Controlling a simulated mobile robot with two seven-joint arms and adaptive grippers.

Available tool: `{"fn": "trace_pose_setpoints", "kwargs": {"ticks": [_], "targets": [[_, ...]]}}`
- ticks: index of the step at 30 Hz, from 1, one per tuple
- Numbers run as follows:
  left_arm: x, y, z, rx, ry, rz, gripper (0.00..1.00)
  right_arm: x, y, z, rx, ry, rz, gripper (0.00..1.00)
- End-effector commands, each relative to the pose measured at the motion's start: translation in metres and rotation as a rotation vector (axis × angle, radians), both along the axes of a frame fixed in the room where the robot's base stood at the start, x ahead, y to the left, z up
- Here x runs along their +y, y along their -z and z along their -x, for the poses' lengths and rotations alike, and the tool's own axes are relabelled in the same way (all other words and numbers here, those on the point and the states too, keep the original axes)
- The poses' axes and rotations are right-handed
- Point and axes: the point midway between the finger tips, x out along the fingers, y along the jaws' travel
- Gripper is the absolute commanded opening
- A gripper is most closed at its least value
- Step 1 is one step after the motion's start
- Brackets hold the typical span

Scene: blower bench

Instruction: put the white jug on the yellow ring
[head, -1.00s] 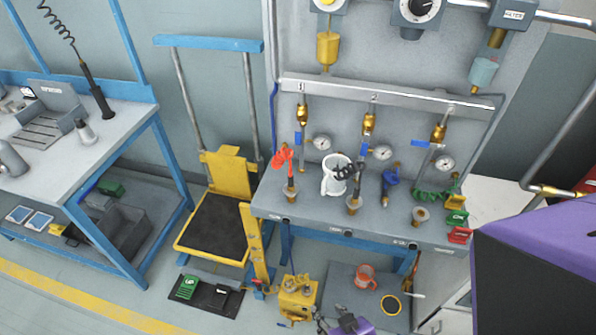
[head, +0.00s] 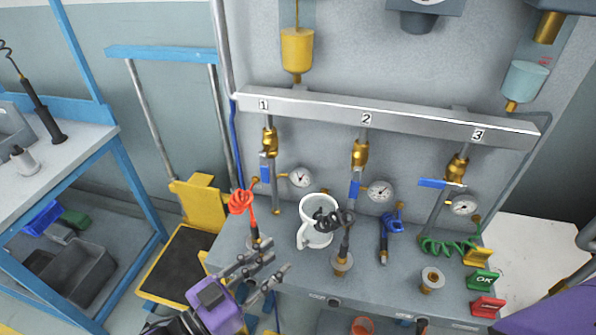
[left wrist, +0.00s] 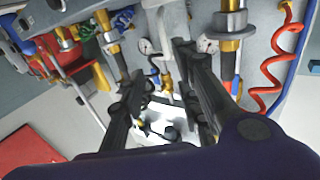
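The white jug (head: 311,238) stands upright on the grey bench, its handle towards the lower left. A black coiled hose hangs in front of part of it. My left gripper (head: 274,264) is open and empty, at the bench's front edge to the left of and nearer than the jug. In the left wrist view the fingers (left wrist: 160,108) are apart, with the white jug (left wrist: 155,118) beyond and between them, partly hidden. The yellow ring is out of the current views. My right gripper is not in view.
A red coiled hose (head: 241,201) hangs left of the jug. The black-hose nozzle (head: 343,262) stands close on its right. Blue (head: 392,224) and green (head: 447,247) hoses are farther right. A red mug (head: 363,326) shows low at the picture's edge.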

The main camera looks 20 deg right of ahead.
Motion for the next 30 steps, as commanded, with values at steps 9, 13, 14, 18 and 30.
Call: {"fn": "trace_pose_setpoints", "kwargs": {"ticks": [9,13,14,18,30], "targets": [[0.002,0.014,-0.02,0.02,0.01,-0.021,0.3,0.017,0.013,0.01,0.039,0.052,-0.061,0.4],[-0.013,0.013,-0.026,0.019,0.01,-0.019,0.3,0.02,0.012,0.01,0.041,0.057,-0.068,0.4],[-0.016,0.013,-0.027,0.019,0.01,-0.019,0.3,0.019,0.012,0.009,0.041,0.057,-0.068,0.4],[-0.032,0.013,-0.033,0.018,0.01,-0.021,0.3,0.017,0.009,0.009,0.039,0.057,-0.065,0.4],[-0.066,0.017,-0.046,0.019,0.009,-0.023,0.3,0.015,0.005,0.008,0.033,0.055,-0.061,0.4]]}}
